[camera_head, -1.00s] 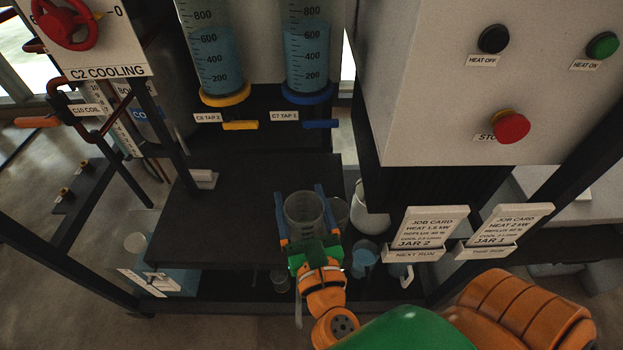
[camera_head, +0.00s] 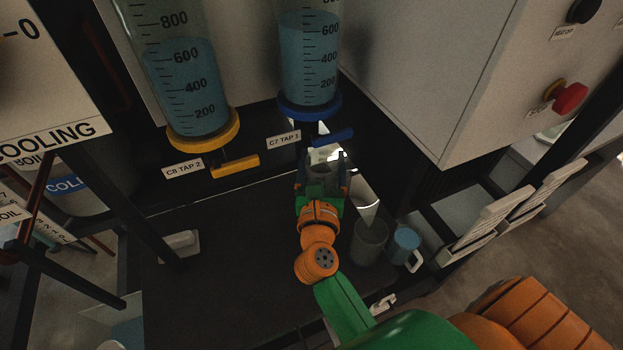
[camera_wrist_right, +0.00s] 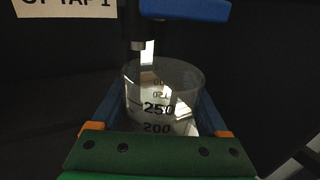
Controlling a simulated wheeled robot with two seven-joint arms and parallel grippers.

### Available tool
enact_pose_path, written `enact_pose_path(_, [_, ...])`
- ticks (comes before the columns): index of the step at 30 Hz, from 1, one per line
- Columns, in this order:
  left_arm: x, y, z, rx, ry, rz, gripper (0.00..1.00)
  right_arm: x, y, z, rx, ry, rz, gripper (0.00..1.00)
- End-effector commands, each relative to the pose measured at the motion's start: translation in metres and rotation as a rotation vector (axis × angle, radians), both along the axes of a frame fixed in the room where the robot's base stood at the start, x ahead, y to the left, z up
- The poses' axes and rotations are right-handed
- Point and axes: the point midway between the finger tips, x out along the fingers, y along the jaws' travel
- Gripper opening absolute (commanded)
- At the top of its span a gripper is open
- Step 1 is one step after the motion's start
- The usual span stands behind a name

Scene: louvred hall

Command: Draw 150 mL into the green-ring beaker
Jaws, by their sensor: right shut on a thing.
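My right gripper (camera_head: 322,185) is shut on a clear beaker (camera_wrist_right: 165,95), held upright under the blue-collared C7 tap 1. The wrist view shows 250 and 200 marks on the beaker and no blue liquid. A green ring does not show; the fingers and palm hide its lower part. The dark tap spout (camera_wrist_right: 138,45) is just above the beaker's far rim, left of its middle. The blue tap handle (camera_head: 333,137) sticks out to the right above the beaker. The C7 cylinder (camera_head: 308,62) holds blue liquid above 600. My left gripper is not in view.
The C8 cylinder (camera_head: 184,85) with its yellow tap handle (camera_head: 236,166) stands left. Another clear beaker (camera_head: 369,243) and a blue mug (camera_head: 405,243) stand right of my wrist. A control cabinet (camera_head: 440,70) is close on the right. The dark shelf (camera_head: 220,270) is mostly clear.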

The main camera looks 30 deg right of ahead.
Motion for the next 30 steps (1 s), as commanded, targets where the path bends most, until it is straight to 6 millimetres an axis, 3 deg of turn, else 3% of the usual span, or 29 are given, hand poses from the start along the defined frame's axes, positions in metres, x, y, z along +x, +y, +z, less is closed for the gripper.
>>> enact_pose_path(1, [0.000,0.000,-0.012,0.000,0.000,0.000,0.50,0.008,0.000,-0.017,-0.003,0.001,0.001,0.23])
enact_pose_path(6, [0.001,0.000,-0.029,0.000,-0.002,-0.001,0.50,0.033,0.001,-0.047,-0.004,0.000,0.002,0.23])
enact_pose_path(10, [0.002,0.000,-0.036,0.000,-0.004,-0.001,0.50,0.044,0.001,-0.059,-0.002,0.000,0.002,0.23])
enact_pose_path(14, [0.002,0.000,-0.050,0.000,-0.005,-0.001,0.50,0.047,0.001,-0.086,-0.003,0.003,0.001,0.23])
enact_pose_path(26, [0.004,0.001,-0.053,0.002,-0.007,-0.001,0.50,0.046,0.001,-0.093,-0.001,0.001,0.001,0.23])
enact_pose_path(27, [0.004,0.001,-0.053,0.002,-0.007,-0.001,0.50,0.046,0.001,-0.093,-0.001,0.001,0.001,0.80])
enact_pose_path(30, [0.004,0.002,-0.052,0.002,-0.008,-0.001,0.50,0.046,0.001,-0.092,-0.001,0.001,0.001,1.00])
